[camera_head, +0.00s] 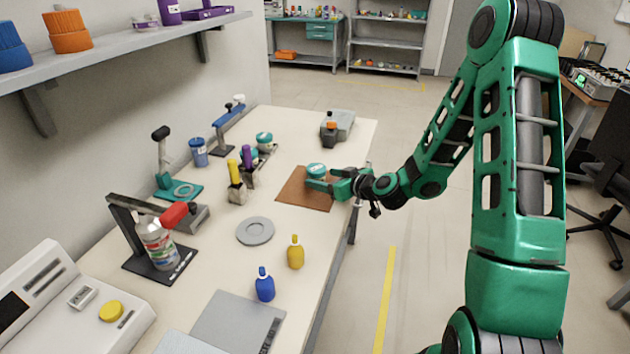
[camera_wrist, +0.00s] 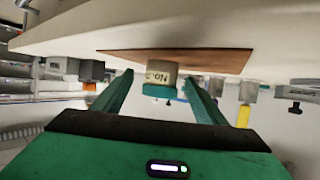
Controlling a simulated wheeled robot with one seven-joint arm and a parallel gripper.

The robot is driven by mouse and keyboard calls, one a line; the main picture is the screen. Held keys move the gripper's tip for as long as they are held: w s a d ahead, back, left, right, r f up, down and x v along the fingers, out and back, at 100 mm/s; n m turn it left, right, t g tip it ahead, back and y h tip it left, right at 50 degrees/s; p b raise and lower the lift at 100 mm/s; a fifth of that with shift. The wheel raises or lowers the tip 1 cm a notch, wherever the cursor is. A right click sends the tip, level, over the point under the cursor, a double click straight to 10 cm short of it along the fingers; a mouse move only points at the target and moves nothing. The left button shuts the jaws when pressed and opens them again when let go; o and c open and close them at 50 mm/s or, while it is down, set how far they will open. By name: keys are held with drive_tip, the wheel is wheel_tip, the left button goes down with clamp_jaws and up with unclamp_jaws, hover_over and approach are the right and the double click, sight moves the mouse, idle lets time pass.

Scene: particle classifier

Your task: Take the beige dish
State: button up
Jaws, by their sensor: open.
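A small round beige dish with a teal lid (camera_head: 316,169) stands on a brown mat (camera_head: 307,203) near the table's right edge. In the wrist view, which is upside down, the beige dish (camera_wrist: 161,72) bears the marking "No.3". My gripper (camera_head: 322,183) is at the mat, low by the dish. In the wrist view, my gripper (camera_wrist: 157,90) is open, with one finger on each side of the dish and visible gaps between. In the head view, my gripper hides part of the dish's lower body.
A grey round plate (camera_head: 255,232), a yellow bottle (camera_head: 295,254) and a blue bottle (camera_head: 265,286) stand nearer on the table. A rack with teal-lidded containers (camera_head: 264,140) is to the left, and a grey device (camera_head: 337,126) stands behind.

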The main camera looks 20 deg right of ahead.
sight(324, 177)
drive_tip(key=shift+x, duration=2)
drive_tip(key=shift+a, duration=0.1)
drive_tip(key=shift+c, duration=0.6)
drive_tip(key=c, duration=1.4)
drive_tip(key=shift+r, duration=0.2)
